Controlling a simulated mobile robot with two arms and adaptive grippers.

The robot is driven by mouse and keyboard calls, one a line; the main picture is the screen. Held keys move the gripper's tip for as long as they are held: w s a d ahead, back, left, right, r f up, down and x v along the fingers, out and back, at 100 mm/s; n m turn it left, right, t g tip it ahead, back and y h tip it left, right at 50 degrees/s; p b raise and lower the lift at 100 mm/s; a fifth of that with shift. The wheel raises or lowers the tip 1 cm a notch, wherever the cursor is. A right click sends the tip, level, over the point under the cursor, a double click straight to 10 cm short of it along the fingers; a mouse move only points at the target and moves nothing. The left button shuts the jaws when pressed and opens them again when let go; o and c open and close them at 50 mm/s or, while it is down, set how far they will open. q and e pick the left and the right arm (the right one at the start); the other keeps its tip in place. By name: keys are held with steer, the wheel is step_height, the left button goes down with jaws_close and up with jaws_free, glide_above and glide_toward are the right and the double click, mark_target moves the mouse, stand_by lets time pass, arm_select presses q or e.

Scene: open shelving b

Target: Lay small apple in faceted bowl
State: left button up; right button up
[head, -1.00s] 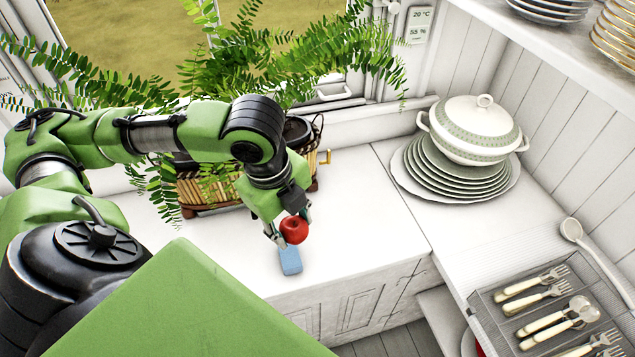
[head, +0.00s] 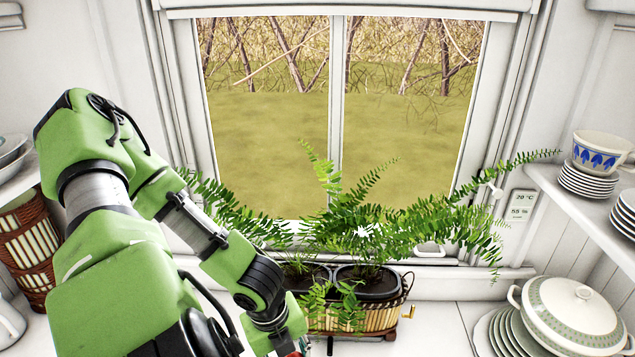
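My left gripper (head: 301,347) is at the bottom edge of the head view, in front of the plant basket, and mostly cut off. A sliver of the red small apple (head: 293,354) shows at its fingers; the earlier frame shows the apple held between them. A white bowl with blue leaf-like marks (head: 601,152) stands on a stack of small plates on the right shelf. It may be the faceted bowl, but I cannot tell for sure. My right gripper is not in view.
A fern in a wicker basket (head: 352,318) stands before the window. The right shelf (head: 560,190) also carries more plates. A woven basket (head: 30,245) is at left. White counter (head: 437,330) is clear right of the plant.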

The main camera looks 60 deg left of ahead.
arm_select(q)
steer(key=s+a+b, duration=0.2)
steer(key=s+a, duration=2.1)
steer(key=a, duration=0.4)
steer(key=shift+s, duration=0.25)
steer(key=shift+a+f, duration=0.1)
steer(key=shift+f, duration=0.1)
steer(key=shift+f+b, duration=5.35)
steer(key=shift+f, duration=1.05)
steer(key=shift+f+b, duration=1.05)
steer(key=shift+f, duration=0.15)
steer(key=o, duration=1.2)
steer(key=shift+r, duration=0.1)
